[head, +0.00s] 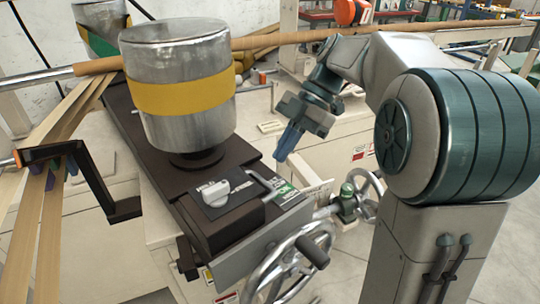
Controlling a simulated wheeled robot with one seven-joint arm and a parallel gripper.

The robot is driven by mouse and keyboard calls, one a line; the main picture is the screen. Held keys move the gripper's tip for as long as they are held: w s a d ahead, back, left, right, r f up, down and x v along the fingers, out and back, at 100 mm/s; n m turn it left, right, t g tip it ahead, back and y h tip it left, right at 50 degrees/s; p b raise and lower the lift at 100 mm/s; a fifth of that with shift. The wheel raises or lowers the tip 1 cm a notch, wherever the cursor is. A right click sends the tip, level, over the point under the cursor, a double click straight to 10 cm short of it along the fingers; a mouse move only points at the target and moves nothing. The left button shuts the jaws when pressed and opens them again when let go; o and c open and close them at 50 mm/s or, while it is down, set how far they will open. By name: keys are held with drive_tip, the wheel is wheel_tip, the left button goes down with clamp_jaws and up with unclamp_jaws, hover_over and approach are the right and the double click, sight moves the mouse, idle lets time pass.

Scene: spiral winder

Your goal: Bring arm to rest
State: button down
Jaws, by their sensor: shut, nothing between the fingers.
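My gripper (288,142) hangs to the right of the metal drum, with its blue fingers pointing down. It is shut and holds nothing. It is above the machine's control end and looks clear of it, though the exact gap is hard to judge. My arm (375,65) is bent at the elbow and reaches left from its shoulder on the right side of the picture.
A metal drum with a yellow band (180,97) stands on the dark machine bed. Below my gripper are a panel with a white knob (213,193), a near handwheel (290,262) and a far handwheel (362,190). A long brown tube (290,38) runs behind.

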drive_tip(key=w+d, duration=0.3)
drive_tip(key=d, duration=0.1)
drive_tip(key=s+d+m+t+h+p, duration=0.1)
drive_tip(key=s+m+t+h+p, duration=0.1)
drive_tip(key=s+m, duration=0.3)
drive_tip(key=s+d+m+t+h+p, duration=0.1)
drive_tip(key=s+m+p, duration=0.4)
drive_tip(key=m, duration=0.5)
drive_tip(key=s+r+m+t+h+p, duration=0.1)
drive_tip(key=s+m+t+h+p, duration=0.2)
drive_tip(key=s+m, duration=0.3)
drive_tip(key=shift+d+m+p, duration=0.4)
drive_tip(key=shift+m+p, duration=0.2)
drive_tip(key=shift+m, duration=0.1)
drive_tip(key=m, duration=0.1)
drive_tip(key=s, duration=0.1)
drive_tip(key=m, duration=0.1)
drive_tip(key=shift+s+d+f+m+t+h+p, duration=0.2)
drive_tip(key=shift+d+f+m+t+h+p, duration=0.1)
drive_tip(key=shift+f+t+p, duration=0.1)
drive_tip(key=shift+a, duration=0.1)
